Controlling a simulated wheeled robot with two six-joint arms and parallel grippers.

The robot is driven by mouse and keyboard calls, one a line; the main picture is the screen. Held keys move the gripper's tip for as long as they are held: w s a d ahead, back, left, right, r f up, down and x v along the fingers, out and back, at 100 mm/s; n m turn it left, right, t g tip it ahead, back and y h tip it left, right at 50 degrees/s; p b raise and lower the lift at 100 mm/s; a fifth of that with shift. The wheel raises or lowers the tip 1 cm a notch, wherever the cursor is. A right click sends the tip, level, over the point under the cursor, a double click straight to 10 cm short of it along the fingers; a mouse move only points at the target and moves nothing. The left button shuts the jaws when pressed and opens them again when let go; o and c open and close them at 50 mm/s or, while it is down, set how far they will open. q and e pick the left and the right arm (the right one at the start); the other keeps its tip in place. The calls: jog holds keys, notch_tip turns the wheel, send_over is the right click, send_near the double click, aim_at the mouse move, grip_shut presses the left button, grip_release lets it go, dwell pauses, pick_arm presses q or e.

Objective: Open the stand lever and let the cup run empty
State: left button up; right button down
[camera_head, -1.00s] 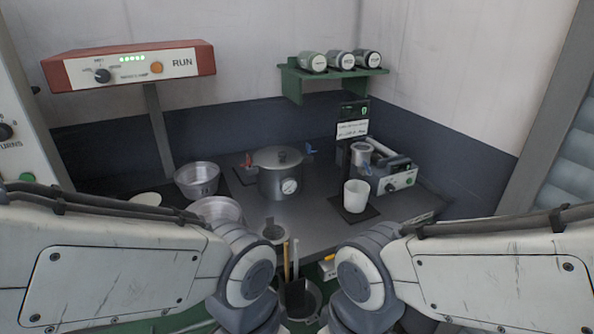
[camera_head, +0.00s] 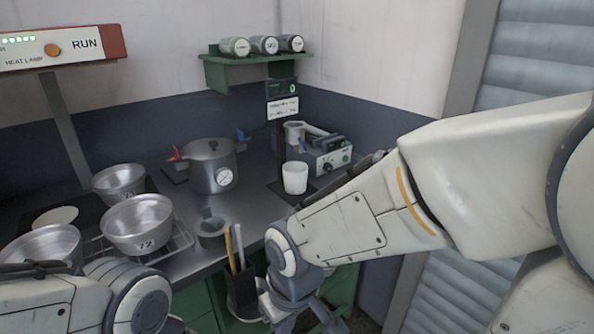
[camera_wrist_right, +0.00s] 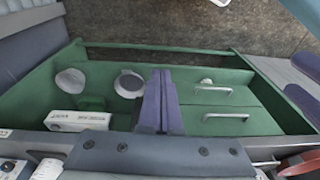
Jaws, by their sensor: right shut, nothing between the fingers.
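The stand is a dark post (camera_head: 279,130) with a small display (camera_head: 281,88) and a label at the back of the counter. A metal cup (camera_head: 293,131) sits at the stand, and a small blue part, perhaps its lever (camera_head: 302,146), shows below it. The cup's contents are hidden. A white beaker (camera_head: 295,178) stands upright on a black mat below. My right gripper (camera_wrist_right: 160,75) is shut and empty in the right wrist view, pointing down over a green cabinet. It is low in front of the counter, apart from the stand. My left forearm shows at lower left; its gripper is outside the view.
A pressure cooker (camera_head: 212,165) with red and blue handles stands left of the beaker. Several metal bowls (camera_head: 138,222) fill the counter's left. A holder with utensils (camera_head: 240,285) is at the front edge. A grey control box (camera_head: 330,160) is beside the stand. A green shelf (camera_head: 258,65) holds jars.

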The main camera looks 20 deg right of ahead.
jog(key=w+d+f+m+t+b, duration=0.25)
jog(key=w+d+f+b, duration=0.3)
jog(key=f, duration=0.45)
jog(key=w+d+m+t+h+b, duration=0.1)
jog(key=w+d+m+t, duration=0.35)
jog(key=w, duration=0.55)
pick_arm(q)
notch_tip(320, 180, down, 10)
jog(key=shift+r, duration=0.15)
pick_arm(e)
jog(key=w+d+r+m+t+h, duration=0.1)
jog(key=w+r+m+t, duration=0.3)
jog(key=r, duration=0.6)
jog(key=w+d+r+m+t+h, duration=0.2)
jog(key=r+m+t, duration=0.5)
jog(key=r, duration=0.4)
jog(key=shift+w+d+m+t, duration=0.4)
jog(key=shift+w+d+t, duration=0.25)
jog(key=shift+w, duration=0.55)
pick_arm(q)
jog(key=shift+r, duration=0.1)
notch_tip(320, 180, up, 9)
jog(key=p, duration=0.8)
jog(key=shift+p, duration=0.35)
pick_arm(e)
send_near(301, 142)
jog(key=x, duration=0.7)
jog(key=shift+a, duration=0.1)
